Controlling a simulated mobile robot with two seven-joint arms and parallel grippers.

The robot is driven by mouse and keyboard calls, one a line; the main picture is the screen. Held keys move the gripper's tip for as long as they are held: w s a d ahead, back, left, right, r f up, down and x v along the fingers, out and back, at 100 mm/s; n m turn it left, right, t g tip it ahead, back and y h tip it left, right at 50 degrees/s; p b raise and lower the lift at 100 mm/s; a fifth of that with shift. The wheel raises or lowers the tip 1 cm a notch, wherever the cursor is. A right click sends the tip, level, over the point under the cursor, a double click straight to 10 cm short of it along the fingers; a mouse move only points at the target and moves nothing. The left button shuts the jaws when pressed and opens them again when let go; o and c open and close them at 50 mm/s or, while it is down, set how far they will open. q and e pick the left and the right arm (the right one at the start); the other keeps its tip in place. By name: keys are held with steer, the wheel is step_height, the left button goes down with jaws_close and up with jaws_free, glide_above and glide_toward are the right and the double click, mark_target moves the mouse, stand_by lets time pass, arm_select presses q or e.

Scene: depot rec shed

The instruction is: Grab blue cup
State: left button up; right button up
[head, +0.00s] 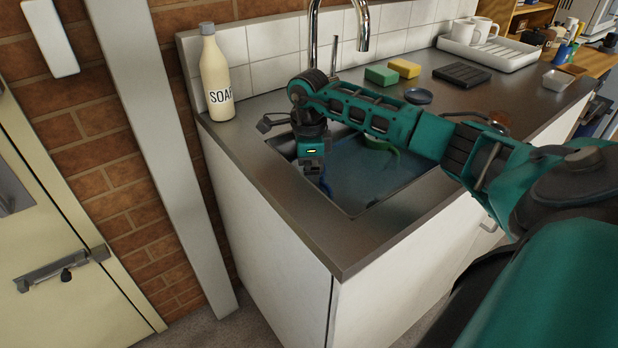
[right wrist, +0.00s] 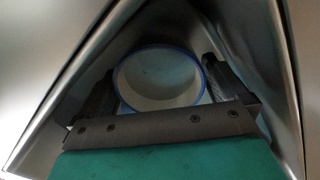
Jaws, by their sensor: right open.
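In the right wrist view a round cup with a blue rim and pale inside (right wrist: 158,82) stands in a corner of the metal sink, its mouth facing the camera. The two dark fingers of my right gripper (right wrist: 157,76) are apart, one on each side of the cup; I cannot tell whether they touch it. In the head view my right gripper (head: 313,168) points down into the left end of the sink (head: 385,180). The cup is mostly hidden there; a bit of dark blue shows below the gripper. My left gripper is not in view.
A soap bottle (head: 215,75) stands left of the sink. Behind the sink are a tap (head: 361,28), a green sponge (head: 381,76) and a yellow sponge (head: 404,68). A white rack (head: 500,57) with mugs stands farther right. A green item (head: 381,145) lies in the sink.

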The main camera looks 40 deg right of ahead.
steer(key=c, duration=1)
steer(key=shift+c, duration=0.3)
steer(key=shift+r, duration=0.2)
